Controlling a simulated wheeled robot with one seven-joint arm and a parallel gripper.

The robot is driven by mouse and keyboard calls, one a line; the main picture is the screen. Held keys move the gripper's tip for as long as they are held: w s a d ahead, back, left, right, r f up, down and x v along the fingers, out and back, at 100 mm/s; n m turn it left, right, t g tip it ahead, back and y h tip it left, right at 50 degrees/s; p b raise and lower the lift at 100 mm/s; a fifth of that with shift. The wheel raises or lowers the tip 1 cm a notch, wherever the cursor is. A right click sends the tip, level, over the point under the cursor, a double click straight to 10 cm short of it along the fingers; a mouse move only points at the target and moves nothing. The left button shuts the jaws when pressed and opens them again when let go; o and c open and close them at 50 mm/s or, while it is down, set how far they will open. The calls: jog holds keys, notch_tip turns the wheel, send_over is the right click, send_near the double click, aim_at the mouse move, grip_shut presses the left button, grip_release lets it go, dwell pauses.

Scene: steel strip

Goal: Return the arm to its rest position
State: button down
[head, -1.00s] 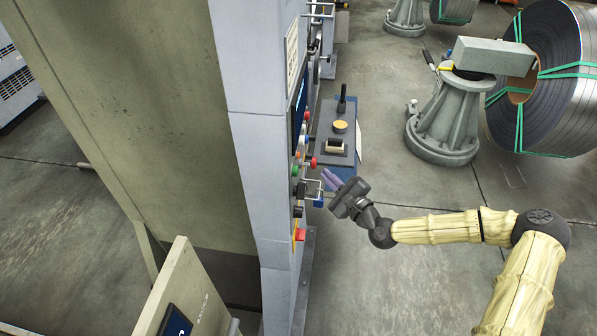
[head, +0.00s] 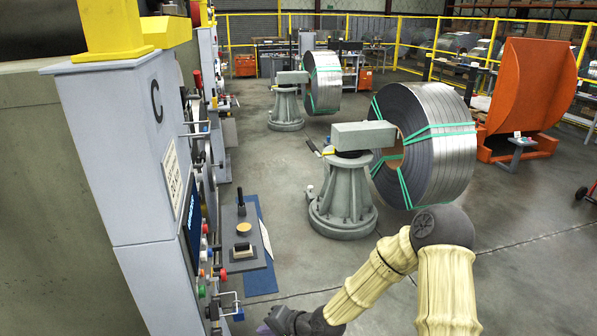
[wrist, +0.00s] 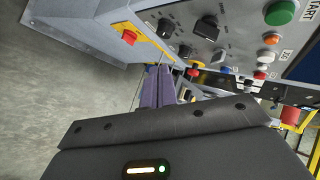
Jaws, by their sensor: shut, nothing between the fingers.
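My arm, in a cream cover with dark joints, reaches from the lower right of the head view toward the machine's control face. My gripper (head: 268,325) is at the bottom edge of the head view, partly cut off. In the wrist view its purple fingers (wrist: 158,88) are together with nothing between them. They point toward the control panel (wrist: 210,35), which has a green START button (wrist: 281,12), black knobs and a red switch on yellow (wrist: 129,36). I cannot tell the exact gap between fingertips and panel.
The grey machine cabinet (head: 125,150) marked C stands left. A small shelf (head: 262,283) with a joystick juts from it. A grey pedestal (head: 342,205) and a large steel coil (head: 440,150) stand beyond my arm. An orange stand (head: 525,95) is far right. Open floor lies at lower right.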

jog(key=s+d+r+n+h, duration=0.1)
jog(key=s+d+r+h, duration=0.2)
jog(key=d, duration=0.4)
jog(key=s+d+r+n+g+h+b, duration=0.1)
jog(key=s+d+r+n+h, duration=0.1)
jog(key=s+d+r, duration=0.3)
jog(key=s+d+r+n+h, duration=0.2)
jog(key=s+d+r+h, duration=0.2)
jog(key=d, duration=0.7)
jog(key=shift+s+d+r, duration=0.25)
jog(key=shift+s+r, duration=0.25)
jog(key=shift+s, duration=0.35)
